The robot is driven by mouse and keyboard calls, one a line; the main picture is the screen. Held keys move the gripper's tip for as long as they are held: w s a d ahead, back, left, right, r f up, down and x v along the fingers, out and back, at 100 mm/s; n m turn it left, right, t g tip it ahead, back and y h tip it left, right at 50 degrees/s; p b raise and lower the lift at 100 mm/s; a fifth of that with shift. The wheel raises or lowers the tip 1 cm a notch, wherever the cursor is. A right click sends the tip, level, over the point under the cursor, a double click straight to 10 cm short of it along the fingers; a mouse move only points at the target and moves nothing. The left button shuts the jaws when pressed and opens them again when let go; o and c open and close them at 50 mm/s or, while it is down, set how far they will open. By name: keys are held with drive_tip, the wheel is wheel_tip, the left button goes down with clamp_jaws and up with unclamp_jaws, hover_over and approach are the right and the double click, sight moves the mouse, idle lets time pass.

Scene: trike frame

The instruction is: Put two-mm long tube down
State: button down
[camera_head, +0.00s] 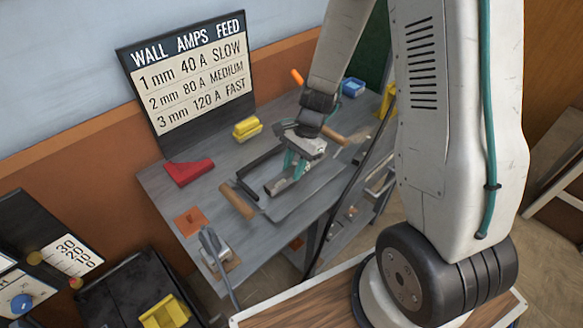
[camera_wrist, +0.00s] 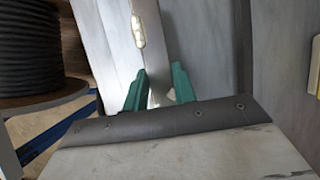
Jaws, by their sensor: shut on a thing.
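My gripper (camera_head: 287,173) is low over the grey workbench (camera_head: 213,151) in the head view. In the wrist view its two teal fingers (camera_wrist: 158,88) are closed on a narrow grey tube (camera_wrist: 150,55), the two-mm long tube by its place in the jaws. The tube runs away from the fingers toward the top edge and has a pale, shiny patch on one side. Its near end is hidden behind my gripper body. I cannot tell whether the tube touches the bench.
A red angle block (camera_head: 189,172), a yellow block (camera_head: 247,129) and a blue box (camera_head: 353,88) stand on the bench. A grey clamp (camera_head: 213,247) is at its front left corner. A cable spool (camera_wrist: 40,50) shows in the wrist view.

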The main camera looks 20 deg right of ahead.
drive_tip(key=shift+f, duration=0.55)
drive_tip(key=shift+f, duration=0.15)
drive_tip(key=c, duration=1.1)
unclamp_jaws()
drive_tip(key=v, duration=1.2)
drive_tip(key=s+a+r+n+t+h, duration=0.1)
drive_tip(key=s+a+r+n+h, duration=0.1)
drive_tip(key=s+r+n, duration=0.9)
drive_tip(key=shift+s+d+r+n+t+h, duration=0.1)
drive_tip(key=shift+s+r+n+t+h, duration=0.35)
drive_tip(key=shift+s+r, duration=1.1)
drive_tip(key=shift+s+r+n+t+h, duration=0.1)
drive_tip(key=shift+s+r+n+h, duration=0.45)
drive_tip(key=shift+s, duration=1.6)
drive_tip(key=shift+s+d+r+n+t+h, duration=0.1)
drive_tip(key=shift+s+r+n+t, duration=0.15)
drive_tip(key=shift+s+r+n, duration=0.95)
drive_tip(key=shift+s+r+m, duration=0.25)
drive_tip(key=shift+s+m, duration=0.25)
drive_tip(key=shift+s, duration=0.15)
